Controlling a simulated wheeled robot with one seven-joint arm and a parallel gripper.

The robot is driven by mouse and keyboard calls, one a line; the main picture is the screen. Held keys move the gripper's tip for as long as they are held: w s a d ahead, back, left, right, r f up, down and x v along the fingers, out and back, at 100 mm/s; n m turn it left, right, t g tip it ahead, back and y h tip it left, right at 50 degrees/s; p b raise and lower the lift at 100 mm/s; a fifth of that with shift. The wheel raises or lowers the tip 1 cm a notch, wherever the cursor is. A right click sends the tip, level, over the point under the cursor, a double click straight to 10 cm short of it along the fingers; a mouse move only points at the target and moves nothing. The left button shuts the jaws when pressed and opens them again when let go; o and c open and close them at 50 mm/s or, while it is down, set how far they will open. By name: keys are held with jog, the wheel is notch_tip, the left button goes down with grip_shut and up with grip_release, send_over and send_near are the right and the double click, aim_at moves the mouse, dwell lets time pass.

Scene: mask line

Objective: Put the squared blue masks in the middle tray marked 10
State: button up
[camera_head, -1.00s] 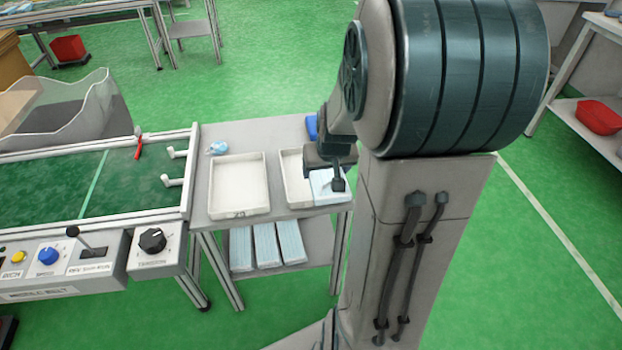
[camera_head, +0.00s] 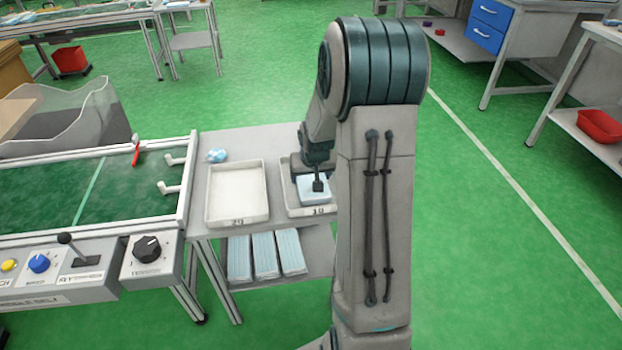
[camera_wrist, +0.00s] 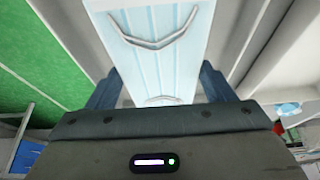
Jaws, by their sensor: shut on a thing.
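My gripper (camera_head: 318,184) is shut on a light blue stack of squared masks (camera_head: 313,192). In the wrist view the pale blue pleated masks (camera_wrist: 165,60) with grey ear loops sit between the two dark fingers. The masks are at the tray marked 10 (camera_head: 312,211), within its outline as seen in the head view. I cannot tell whether they touch its floor. My arm hides the right part of this tray. To its left is an empty white tray (camera_head: 237,192), whose label looks like 20.
A crumpled light blue item (camera_head: 217,155) lies behind the left tray. Several pale blue stacks (camera_head: 264,256) are on the lower shelf. The conveyor (camera_head: 140,196) with its control panel (camera_head: 80,262) borders the tray table on the left. Green floor is open behind.

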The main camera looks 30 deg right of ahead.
jog(key=shift+f, duration=0.35)
jog(key=shift+f, duration=0.1)
jog(key=shift+f, duration=0.15)
jog(key=o, duration=1)
jog(key=shift+c, duration=0.2)
